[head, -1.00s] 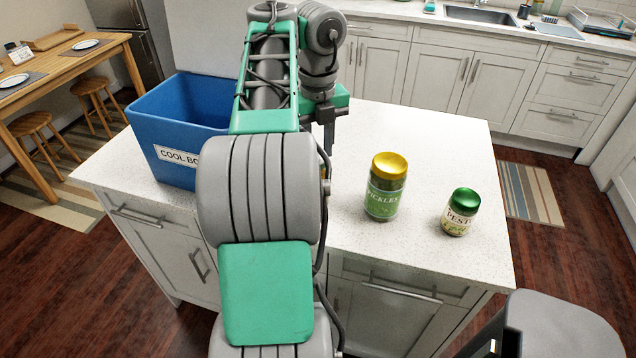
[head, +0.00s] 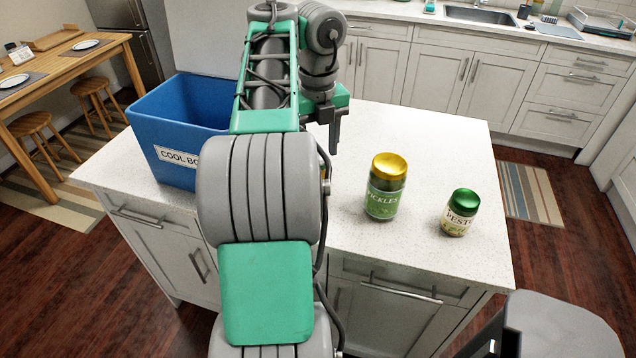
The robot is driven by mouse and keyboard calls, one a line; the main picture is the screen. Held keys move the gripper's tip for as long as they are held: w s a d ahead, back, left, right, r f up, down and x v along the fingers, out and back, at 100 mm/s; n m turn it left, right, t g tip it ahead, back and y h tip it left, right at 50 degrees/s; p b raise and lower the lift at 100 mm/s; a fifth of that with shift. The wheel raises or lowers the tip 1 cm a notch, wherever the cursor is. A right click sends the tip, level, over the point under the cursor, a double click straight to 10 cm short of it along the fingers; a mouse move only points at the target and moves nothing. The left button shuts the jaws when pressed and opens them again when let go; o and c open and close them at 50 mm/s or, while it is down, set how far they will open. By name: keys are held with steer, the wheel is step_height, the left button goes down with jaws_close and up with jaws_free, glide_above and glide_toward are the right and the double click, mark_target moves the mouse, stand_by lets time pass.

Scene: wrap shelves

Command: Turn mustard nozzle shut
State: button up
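No mustard bottle or nozzle shows in the head view; my arm covers the middle of the white counter (head: 440,150). My gripper (head: 335,132) points down over the counter, just right of my arm. Its dark finger part shows, but I cannot make out two separate fingertips or a gap, nor whether it touches anything. What lies behind my arm is hidden.
A pickles jar (head: 385,188) with a gold lid and a pesto jar (head: 460,213) with a green lid stand upright right of my arm. A blue cool box (head: 170,120) stands at the counter's left. The counter's back right is clear.

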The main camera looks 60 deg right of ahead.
steer(key=shift+r+p, duration=3.15)
steer(key=shift+r, duration=0.35)
steer(key=shift+f, duration=0.1)
